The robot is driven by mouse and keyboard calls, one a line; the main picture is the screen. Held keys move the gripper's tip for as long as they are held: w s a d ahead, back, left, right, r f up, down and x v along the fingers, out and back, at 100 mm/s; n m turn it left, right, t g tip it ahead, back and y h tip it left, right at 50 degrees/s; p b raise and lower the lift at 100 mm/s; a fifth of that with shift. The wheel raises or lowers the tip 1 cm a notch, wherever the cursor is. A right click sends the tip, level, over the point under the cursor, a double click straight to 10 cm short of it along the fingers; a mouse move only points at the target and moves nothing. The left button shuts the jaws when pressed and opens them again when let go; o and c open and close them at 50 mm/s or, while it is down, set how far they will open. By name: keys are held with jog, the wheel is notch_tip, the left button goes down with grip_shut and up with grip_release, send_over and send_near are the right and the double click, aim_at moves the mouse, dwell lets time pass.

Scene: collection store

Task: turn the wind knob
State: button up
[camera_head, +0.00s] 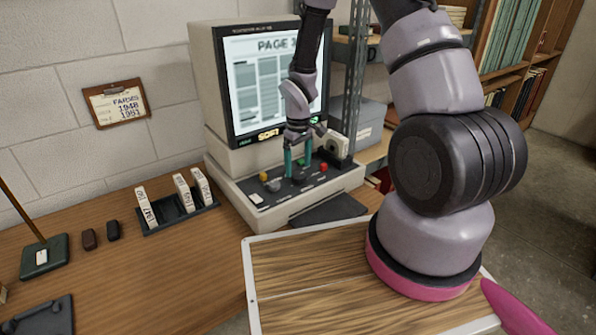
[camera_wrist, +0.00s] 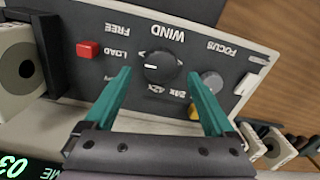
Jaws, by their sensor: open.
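The wind knob (camera_wrist: 158,67) is a round black knob with a white pointer mark, under the printed word WIND on the dark control panel (camera_wrist: 128,30). In the head view the dark knob (camera_head: 298,175) shows between the fingertips at the front of the microfilm reader (camera_head: 225,165). My gripper (camera_wrist: 159,73) is open, with one teal finger on each side of the knob. A gap shows between each finger and the knob in the wrist view. My gripper (camera_head: 299,168) points down at the panel; I cannot tell whether the fingers touch it.
A red button (camera_wrist: 88,49), a grey knob (camera_wrist: 211,82) and a yellow knob (camera_wrist: 194,113) are close around the wind knob. A rack of labelled boxes (camera_head: 180,220) stands left on the desk. The lit screen (camera_head: 270,85) rises behind my gripper.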

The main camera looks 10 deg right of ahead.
notch_tip(320, 180, up, 8)
dwell(0.5)
notch_tip(320, 180, up, 11)
jog(key=m+t, duration=0.2)
send_over(298, 174)
jog(key=s+d, duration=0.2)
jog(key=d, duration=0.1)
jog(key=s+d+r+m+t, duration=0.1)
jog(key=s+d+r+m, duration=0.2)
jog(key=r, duration=0.8)
jog(key=s+r+m+t+y, duration=0.2)
jog(key=s+r+m+t, duration=0.2)
jog(key=s+r, duration=0.7)
jog(key=shift+s+m, duration=0.7)
jog(key=shift+s, duration=1.45)
jog(key=shift+r, duration=0.1)
